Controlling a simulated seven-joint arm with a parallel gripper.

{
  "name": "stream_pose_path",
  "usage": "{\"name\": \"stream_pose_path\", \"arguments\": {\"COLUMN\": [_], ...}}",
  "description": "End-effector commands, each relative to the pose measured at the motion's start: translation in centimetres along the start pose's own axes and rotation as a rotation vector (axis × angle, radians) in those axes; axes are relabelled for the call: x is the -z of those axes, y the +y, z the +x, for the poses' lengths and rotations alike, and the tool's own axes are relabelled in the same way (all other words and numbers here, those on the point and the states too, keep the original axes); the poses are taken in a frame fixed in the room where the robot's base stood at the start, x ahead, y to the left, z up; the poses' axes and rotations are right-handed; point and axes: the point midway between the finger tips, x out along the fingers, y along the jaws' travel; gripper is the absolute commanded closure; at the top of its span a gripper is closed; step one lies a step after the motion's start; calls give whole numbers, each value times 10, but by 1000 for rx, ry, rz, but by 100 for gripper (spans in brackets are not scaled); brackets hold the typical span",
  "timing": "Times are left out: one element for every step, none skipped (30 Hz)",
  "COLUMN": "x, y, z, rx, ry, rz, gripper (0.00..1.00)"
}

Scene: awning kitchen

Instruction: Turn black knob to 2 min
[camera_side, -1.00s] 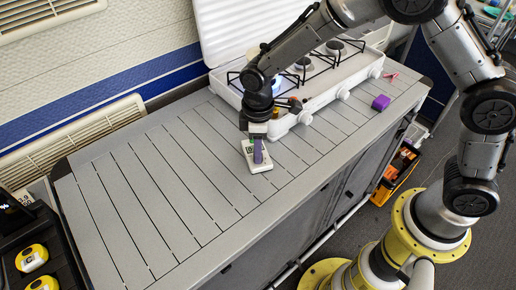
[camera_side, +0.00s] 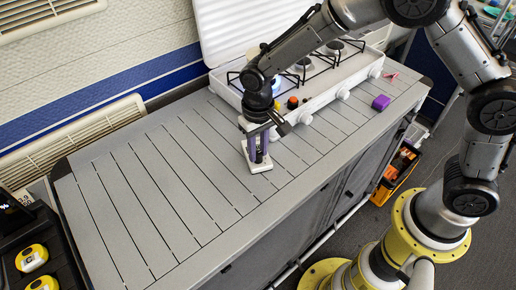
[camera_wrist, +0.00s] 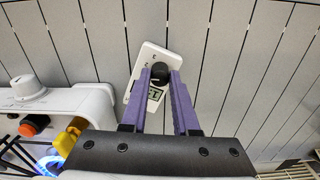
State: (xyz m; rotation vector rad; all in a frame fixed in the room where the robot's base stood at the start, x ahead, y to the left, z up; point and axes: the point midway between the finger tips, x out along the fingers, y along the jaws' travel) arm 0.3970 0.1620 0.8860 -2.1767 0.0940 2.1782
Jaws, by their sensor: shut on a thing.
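The black knob (camera_wrist: 160,73) sits on a white timer (camera_wrist: 147,58) that lies on the slatted counter. A small grey display with dark digits shows below the knob in the wrist view, too small to read surely. In the side view the white timer (camera_side: 259,168) lies under my gripper (camera_side: 260,157), which points straight down. The purple fingers of my gripper (camera_wrist: 161,75) are on either side of the knob and shut on it. The knob's marks cannot be read.
A white stove (camera_side: 318,98) with several white knobs stands behind and right of the timer, its near corner close to my gripper. An orange-red button (camera_wrist: 37,121) and a yellow knob (camera_wrist: 68,136) are on it. A purple block (camera_side: 381,102) lies farther right. The counter's left side is clear.

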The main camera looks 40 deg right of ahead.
Motion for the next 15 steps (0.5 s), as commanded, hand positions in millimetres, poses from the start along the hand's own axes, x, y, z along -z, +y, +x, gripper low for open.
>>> {"name": "stream_pose_path", "arguments": {"x": [1, 1, 1, 1, 1, 1, 1, 1, 1, 1, 1, 1, 1, 1, 1], "y": [0, 0, 0, 0, 0, 0, 0, 0, 0, 0, 0, 0, 0, 0, 0], "z": [-1, -1, -1, -1, -1, -1, -1, -1, -1, -1, -1, -1, -1, -1, -1], "rx": [1, 1, 1, 1, 1, 1, 1, 1, 1, 2, 2, 2, 2, 2, 2], "ry": [2, 2, 2, 2, 2, 2, 2, 2, 2, 3, 3, 3, 3, 3, 3], "rz": [37, 60, 90, 112, 132, 157, 176, 192, 212, 227, 240, 256, 266, 275, 286], "gripper": [100, 100, 100, 100, 100, 100, 100, 100, 100, 100, 100, 100, 100, 100, 100]}}
